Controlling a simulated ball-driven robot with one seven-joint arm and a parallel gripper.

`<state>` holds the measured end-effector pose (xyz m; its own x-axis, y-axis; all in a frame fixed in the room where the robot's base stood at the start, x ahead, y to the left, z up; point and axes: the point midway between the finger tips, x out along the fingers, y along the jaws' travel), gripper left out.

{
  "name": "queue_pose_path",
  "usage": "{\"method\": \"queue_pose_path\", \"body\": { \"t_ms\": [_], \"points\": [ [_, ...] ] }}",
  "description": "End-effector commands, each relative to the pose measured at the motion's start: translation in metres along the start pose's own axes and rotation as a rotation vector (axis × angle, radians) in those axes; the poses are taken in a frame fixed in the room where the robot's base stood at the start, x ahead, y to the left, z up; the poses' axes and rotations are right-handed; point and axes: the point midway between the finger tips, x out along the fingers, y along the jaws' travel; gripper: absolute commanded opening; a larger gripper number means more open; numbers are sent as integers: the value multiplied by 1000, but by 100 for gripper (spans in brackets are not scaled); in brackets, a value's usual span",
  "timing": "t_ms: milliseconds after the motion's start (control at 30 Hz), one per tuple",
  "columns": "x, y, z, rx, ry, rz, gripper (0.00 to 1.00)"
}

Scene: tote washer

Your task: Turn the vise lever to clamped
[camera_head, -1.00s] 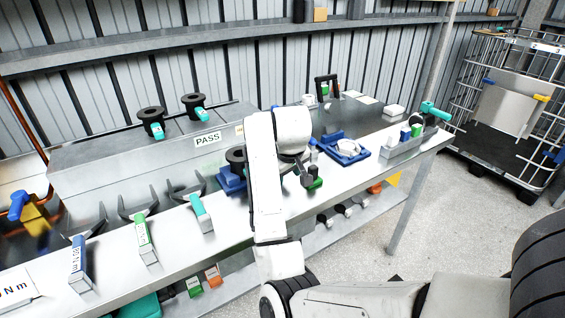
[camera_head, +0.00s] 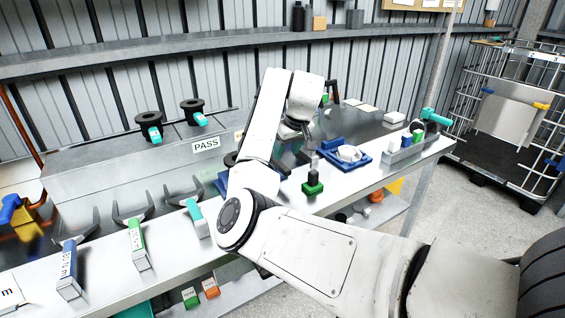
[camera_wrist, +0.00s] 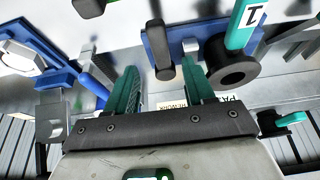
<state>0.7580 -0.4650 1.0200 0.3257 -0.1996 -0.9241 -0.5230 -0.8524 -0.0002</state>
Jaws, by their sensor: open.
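A blue fixture with grey metal parts, which looks like the vise (camera_wrist: 188,42), lies ahead of my gripper in the wrist view. In the head view its blue edge (camera_head: 222,186) shows, mostly behind my arm. A dark rod with a rounded end (camera_wrist: 158,48) stands over its left part and looks like the lever; I cannot tell its clamp setting. My gripper (camera_wrist: 163,86) is open, its two green fingers apart with nothing between them. The rod is beyond the fingertips, apart from them as far as I can see. In the head view my arm hides the fingers.
A black ring with a green tool (camera_wrist: 232,62) is close right of the gripper. A blue tray with a white part (camera_head: 346,154) and a green block with a black knob (camera_head: 313,187) are on the bench. A grey bin (camera_head: 405,147) stands at its right end.

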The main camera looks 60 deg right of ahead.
Motion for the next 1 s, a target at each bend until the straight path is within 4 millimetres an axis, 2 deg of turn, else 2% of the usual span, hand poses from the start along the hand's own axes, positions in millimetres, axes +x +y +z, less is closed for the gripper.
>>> {"method": "queue_pose_path", "body": {
  "t_ms": [100, 333, 500, 767, 1000],
  "points": [
    [23, -1, 0, -1, -2, -2, 53],
    [53, 0, 0, 0, -1, -1, 53],
    [62, 0, 0, 1, 0, 0, 53],
    [63, 0, 0, 0, 1, 0, 53],
    [63, 0, 0, 0, 1, 0, 31]
  ]
}}
